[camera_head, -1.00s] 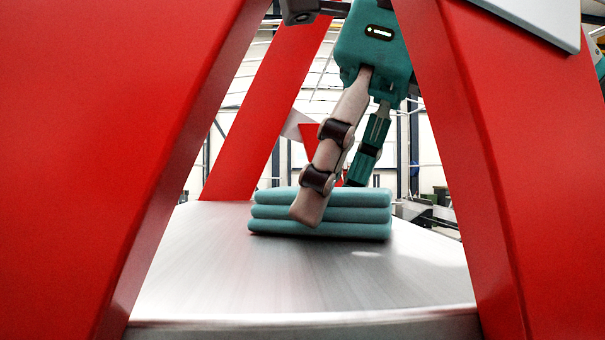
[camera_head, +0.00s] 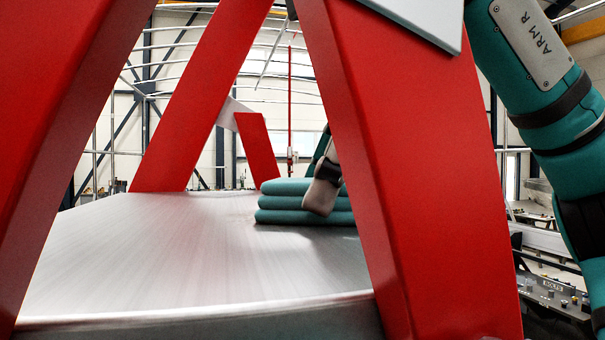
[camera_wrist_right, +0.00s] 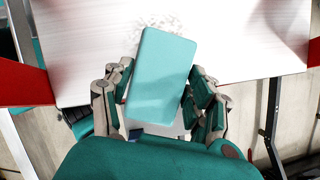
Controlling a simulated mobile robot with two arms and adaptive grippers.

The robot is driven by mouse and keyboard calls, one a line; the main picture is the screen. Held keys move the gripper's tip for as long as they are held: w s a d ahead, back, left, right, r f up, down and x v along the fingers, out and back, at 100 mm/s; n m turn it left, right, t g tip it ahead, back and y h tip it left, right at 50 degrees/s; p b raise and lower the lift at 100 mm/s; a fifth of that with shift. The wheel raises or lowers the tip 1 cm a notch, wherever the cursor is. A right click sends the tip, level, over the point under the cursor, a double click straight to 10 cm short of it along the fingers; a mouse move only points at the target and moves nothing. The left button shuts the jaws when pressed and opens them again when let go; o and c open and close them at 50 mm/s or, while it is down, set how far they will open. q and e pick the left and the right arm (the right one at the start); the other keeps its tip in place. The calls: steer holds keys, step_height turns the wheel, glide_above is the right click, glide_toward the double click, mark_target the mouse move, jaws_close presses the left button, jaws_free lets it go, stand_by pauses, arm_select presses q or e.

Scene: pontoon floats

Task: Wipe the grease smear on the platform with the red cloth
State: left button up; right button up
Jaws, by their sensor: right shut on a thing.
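A folded cloth (camera_head: 285,202), teal rather than red, lies in several stacked layers on the grey metal platform (camera_head: 150,250). No red cloth shows. My right gripper (camera_wrist_right: 162,90) is shut on the teal cloth, with fingers along both its sides in the right wrist view. In the head view one pale finger crosses the cloth's front, and a red leg hides most of the gripper. A faint grey speckled smear (camera_wrist_right: 158,18) shows on the platform just beyond the cloth's far end, partly covered by it. My left gripper is not in view.
Thick red slanted legs (camera_head: 410,200) stand in front of and behind the platform, and one blocks the view of the cloth's right part. The platform left of the cloth is bare. A dark case (camera_head: 550,300) stands at the lower right.

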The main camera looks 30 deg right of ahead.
steer(key=shift+d, duration=0.3)
steer(key=shift+w+a+f, duration=0.1)
steer(key=shift+w+a, duration=0.1)
steer(key=shift+a, duration=0.65)
steer(key=shift+w+a+f, duration=0.1)
steer(key=shift+w+a, duration=0.1)
steer(key=shift+a, duration=0.6)
